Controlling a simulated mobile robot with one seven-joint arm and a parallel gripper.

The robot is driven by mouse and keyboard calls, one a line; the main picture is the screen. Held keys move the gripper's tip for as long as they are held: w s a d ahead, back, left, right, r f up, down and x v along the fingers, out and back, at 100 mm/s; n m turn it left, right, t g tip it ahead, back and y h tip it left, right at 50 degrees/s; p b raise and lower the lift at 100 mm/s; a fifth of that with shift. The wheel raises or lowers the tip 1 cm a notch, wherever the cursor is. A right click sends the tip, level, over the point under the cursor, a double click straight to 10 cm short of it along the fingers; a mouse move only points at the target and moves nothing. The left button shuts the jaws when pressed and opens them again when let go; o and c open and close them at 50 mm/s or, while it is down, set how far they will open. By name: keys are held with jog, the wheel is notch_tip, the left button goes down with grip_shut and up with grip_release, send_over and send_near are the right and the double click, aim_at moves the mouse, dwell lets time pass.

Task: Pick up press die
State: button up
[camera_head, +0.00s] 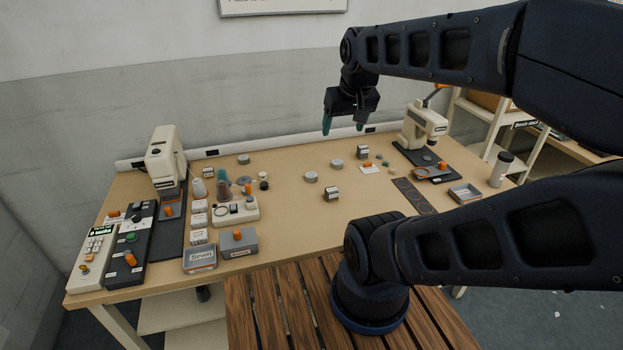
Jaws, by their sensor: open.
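My gripper (343,126) hangs above the back of the table, fingers pointing down. Its two teal fingertips are apart with nothing between them. Several small grey metal pieces lie on the table: one round piece (311,177) in the middle, one (337,164) to its right, one (244,159) at the back left, and a flat disc (244,181). Two blocky pieces with pale labels also stand there, one (331,194) in the middle and one (362,152) further back. I cannot tell which of these is the press die. My gripper touches none of them.
A cream press (166,160) stands at the left, another cream machine (424,122) at the back right. Control boxes, labelled trays (200,258) and thread cones (222,184) crowd the left side. The table's middle front is clear.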

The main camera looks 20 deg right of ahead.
jog(key=w+d+f+n+g+h, duration=0.15)
jog(key=w+f+n, duration=0.25)
jog(key=w+n, duration=0.5)
jog(key=n+h, duration=0.2)
jog(key=n, duration=1.5)
send_over(311, 175)
jog(key=s+a, duration=0.3)
jog(key=a, duration=0.1)
notch_tip(311, 175, down, 26)
jog(key=shift+d+x, duration=0.2)
jog(key=shift+x, duration=2.3)
jog(key=shift+d+x, duration=0.2)
jog(key=shift+x, duration=2.35)
jog(key=shift+r, duration=0.15)
jog(key=shift+c, duration=0.4)
jog(key=c, duration=1.2)
